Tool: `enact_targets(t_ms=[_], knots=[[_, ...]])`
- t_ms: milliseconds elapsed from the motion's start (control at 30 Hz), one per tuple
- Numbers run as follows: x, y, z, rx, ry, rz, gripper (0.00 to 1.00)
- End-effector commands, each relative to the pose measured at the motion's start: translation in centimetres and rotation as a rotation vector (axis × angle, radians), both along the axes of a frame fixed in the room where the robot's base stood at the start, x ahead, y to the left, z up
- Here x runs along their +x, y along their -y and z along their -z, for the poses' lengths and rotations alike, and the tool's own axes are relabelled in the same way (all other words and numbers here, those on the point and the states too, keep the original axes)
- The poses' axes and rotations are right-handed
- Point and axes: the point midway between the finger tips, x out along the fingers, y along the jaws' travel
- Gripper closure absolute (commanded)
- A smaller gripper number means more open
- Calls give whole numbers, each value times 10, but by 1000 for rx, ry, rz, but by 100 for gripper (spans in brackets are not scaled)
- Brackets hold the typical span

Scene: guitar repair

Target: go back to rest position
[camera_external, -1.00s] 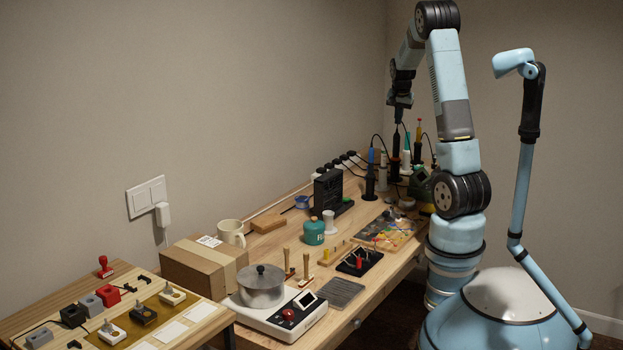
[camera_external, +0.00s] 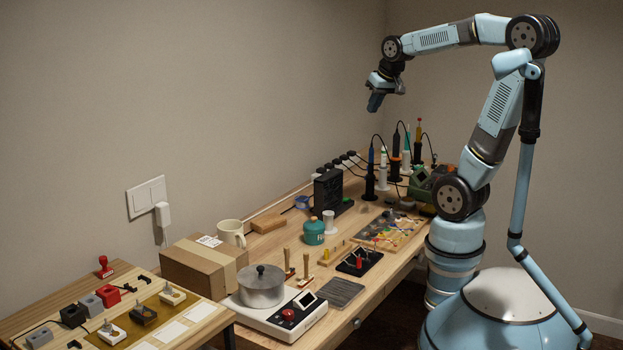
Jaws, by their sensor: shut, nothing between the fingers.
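My gripper (camera_external: 375,102) hangs in the air above the far part of the workbench, pointing down. It is shut and holds nothing. It is apart from everything on the bench, above and a little left of the soldering irons (camera_external: 395,150) in their stands. My arm is bent, with its upper links raised and its forearm reaching left.
The wooden workbench (camera_external: 215,240) carries a black block (camera_external: 327,192), a teal jar (camera_external: 313,232), a parts tray (camera_external: 392,232), a scale with a metal pot (camera_external: 261,287), a cardboard box (camera_external: 203,265) and a mug (camera_external: 231,232). The air around my gripper is free.

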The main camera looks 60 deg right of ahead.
Motion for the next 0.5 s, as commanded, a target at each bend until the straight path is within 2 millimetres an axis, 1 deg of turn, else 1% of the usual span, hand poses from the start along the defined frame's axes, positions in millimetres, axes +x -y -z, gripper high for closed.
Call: enact_targets(t_ms=[33,100,233,300,400,500], knots=[[-12,-14,-3,-11,11,-45,100],[-28,-32,-3,-29,19,-108,100],[-58,-59,-2,-64,34,-218,100],[-72,-71,0,-81,41,-269,100],[-89,-82,4,-102,48,-326,100],[-99,-89,6,-116,54,-362,100]])
